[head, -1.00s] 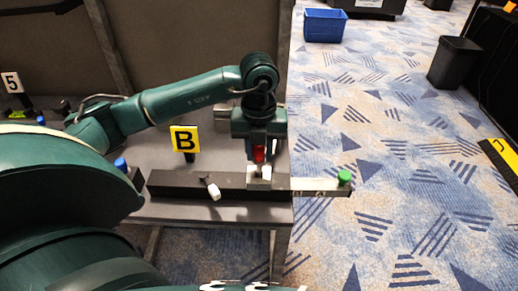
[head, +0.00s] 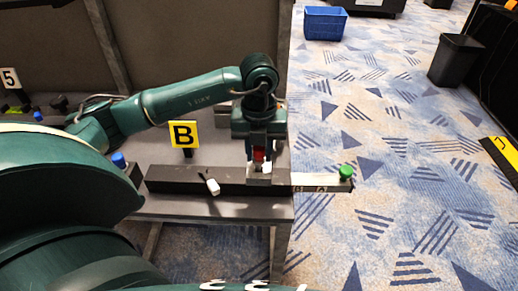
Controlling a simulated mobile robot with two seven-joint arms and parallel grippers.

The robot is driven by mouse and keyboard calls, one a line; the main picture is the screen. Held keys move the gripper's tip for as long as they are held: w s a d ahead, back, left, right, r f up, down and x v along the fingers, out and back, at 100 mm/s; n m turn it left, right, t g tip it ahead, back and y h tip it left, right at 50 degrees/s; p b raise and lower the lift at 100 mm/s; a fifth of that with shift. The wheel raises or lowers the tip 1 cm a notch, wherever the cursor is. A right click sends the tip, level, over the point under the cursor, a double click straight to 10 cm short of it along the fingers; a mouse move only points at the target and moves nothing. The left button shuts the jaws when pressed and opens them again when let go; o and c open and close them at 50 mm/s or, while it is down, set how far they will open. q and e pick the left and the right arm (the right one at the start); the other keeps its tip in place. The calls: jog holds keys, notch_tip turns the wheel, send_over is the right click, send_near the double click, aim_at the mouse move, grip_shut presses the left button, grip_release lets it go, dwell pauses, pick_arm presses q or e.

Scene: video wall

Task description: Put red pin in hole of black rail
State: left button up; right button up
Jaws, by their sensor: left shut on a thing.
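The black rail (head: 175,181) lies along the front of the grey table. My left gripper (head: 262,160) points down over the rail's right part. It is shut on the red pin (head: 259,155), whose red part shows between the fingers. A pale part (head: 265,170) shows below the red, at the rail's top. The fingers and the pin hide the hole, so I cannot tell whether the pin's tip is in it. A white-ended piece (head: 212,186) leans on the rail's middle. My right gripper is not in view.
A light bar with a green knob (head: 346,172) sticks out past the table's right edge. A blue-capped piece (head: 119,160) is at the rail's left. A blue crate (head: 325,23) and a black bin (head: 455,60) stand on the carpet.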

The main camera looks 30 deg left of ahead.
pick_arm(q)
jog(key=shift+f+b, duration=0.4)
jog(key=shift+f, duration=0.2)
jog(key=shift+f, duration=0.15)
jog(key=shift+f+b, duration=0.6)
dwell(0.3)
jog(key=o, duration=1.6)
jog(key=shift+c, duration=0.2)
jog(key=shift+r, duration=0.1)
